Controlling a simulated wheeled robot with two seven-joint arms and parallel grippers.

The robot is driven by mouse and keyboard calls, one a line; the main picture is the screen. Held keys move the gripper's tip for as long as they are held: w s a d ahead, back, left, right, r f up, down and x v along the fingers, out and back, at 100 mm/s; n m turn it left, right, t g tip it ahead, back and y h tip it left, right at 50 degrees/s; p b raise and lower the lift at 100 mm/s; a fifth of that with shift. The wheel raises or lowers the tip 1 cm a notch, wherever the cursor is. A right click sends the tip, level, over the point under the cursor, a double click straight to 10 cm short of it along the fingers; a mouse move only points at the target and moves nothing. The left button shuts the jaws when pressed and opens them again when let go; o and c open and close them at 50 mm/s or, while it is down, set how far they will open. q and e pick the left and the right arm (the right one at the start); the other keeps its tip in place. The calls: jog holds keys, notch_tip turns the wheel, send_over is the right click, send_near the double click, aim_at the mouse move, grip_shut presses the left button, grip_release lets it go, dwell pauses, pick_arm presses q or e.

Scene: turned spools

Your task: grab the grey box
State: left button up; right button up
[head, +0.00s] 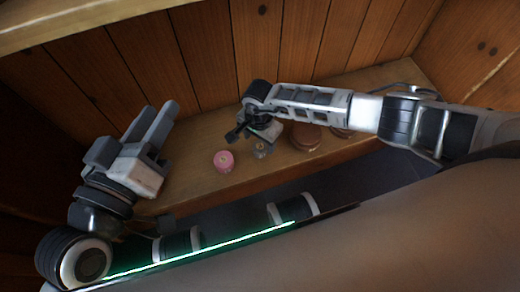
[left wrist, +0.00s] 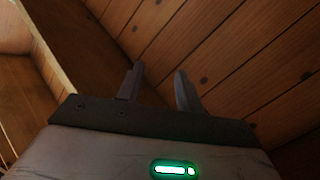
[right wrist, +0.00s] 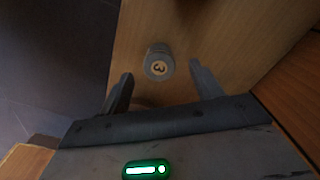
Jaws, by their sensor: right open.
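I see no grey box as such; the grey thing in view is a small round grey spool (head: 261,150) with a pale round label on top. It stands on the wooden shelf, and in the right wrist view the grey spool (right wrist: 159,63) shows the label "3". My right gripper (head: 252,130) is open above and beside it. In the right wrist view the spool appears between and just beyond the right gripper's two fingertips (right wrist: 160,70), with nothing held. My left gripper (head: 160,107) is open and empty at the left, its fingers apart in the left wrist view (left wrist: 159,68).
A pink spool (head: 224,161) stands just left of the grey one. A brown spool (head: 305,138) stands to its right, with another brown one partly hidden behind my right arm. The wooden shelf (head: 190,180) has a plank wall behind it. Its left part is clear.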

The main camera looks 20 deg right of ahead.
aim_at(261, 145)
jog(key=f+b, duration=0.1)
jog(key=f, duration=0.1)
jog(key=f+b, duration=0.1)
jog(key=f, duration=0.1)
jog(key=shift+w+d, duration=0.1)
jog(key=shift+d, duration=0.1)
jog(key=shift+f, duration=0.25)
jog(key=c, duration=1.1)
pick_arm(q)
jog(key=r+t, duration=0.1)
jog(key=w+r+m+t, duration=0.1)
jog(key=w+r+m+h, duration=0.1)
jog(key=shift+a+r+t, duration=0.35)
jog(key=shift+t, duration=0.05)
pick_arm(e)
jog(key=shift+o, duration=0.2)
jog(key=shift+r, duration=0.1)
